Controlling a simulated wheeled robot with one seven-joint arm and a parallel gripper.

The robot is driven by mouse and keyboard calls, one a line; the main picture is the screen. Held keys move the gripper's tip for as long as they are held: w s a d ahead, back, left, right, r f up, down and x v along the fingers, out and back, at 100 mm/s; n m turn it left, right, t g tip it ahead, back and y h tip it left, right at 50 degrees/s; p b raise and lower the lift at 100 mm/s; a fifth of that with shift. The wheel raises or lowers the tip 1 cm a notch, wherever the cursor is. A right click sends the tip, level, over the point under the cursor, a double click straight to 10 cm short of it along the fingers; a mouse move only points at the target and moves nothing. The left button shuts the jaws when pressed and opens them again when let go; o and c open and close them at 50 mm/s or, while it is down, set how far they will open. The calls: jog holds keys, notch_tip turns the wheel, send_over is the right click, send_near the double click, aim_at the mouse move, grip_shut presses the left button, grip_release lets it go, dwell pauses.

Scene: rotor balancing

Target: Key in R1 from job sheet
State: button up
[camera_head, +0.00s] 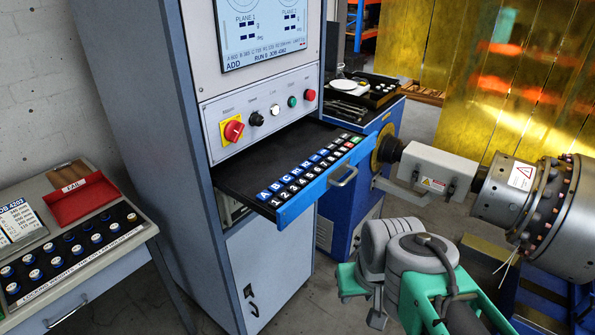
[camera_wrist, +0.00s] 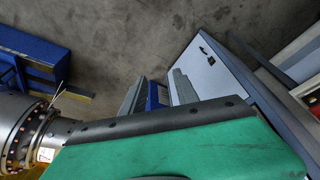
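The job sheet (camera_head: 16,222) lies on the bench at the far left of the head view; its heading is partly cut off and its small lines are not readable. The keyboard drawer (camera_head: 292,206) is pulled out of the cabinet, with blue, black and a few coloured keys (camera_head: 310,168) on it. The screen (camera_head: 262,30) above shows planes 1 and 2, a line of small values and "ADD". My gripper (camera_wrist: 158,95) shows two grey fingers apart, nothing between them, in the wrist view. In the head view my arm is right of and below the drawer, apart from the keys.
A control panel (camera_head: 262,108) with a red-yellow switch sits above the drawer. The drawer handle (camera_head: 345,177) sticks out in front. The rotor (camera_head: 555,215) stands at right, close to my arm. A red tray (camera_head: 80,198) and several round weights (camera_head: 60,258) are on the left bench.

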jog(key=shift+c, duration=0.6)
grip_shut()
dwell(1.0)
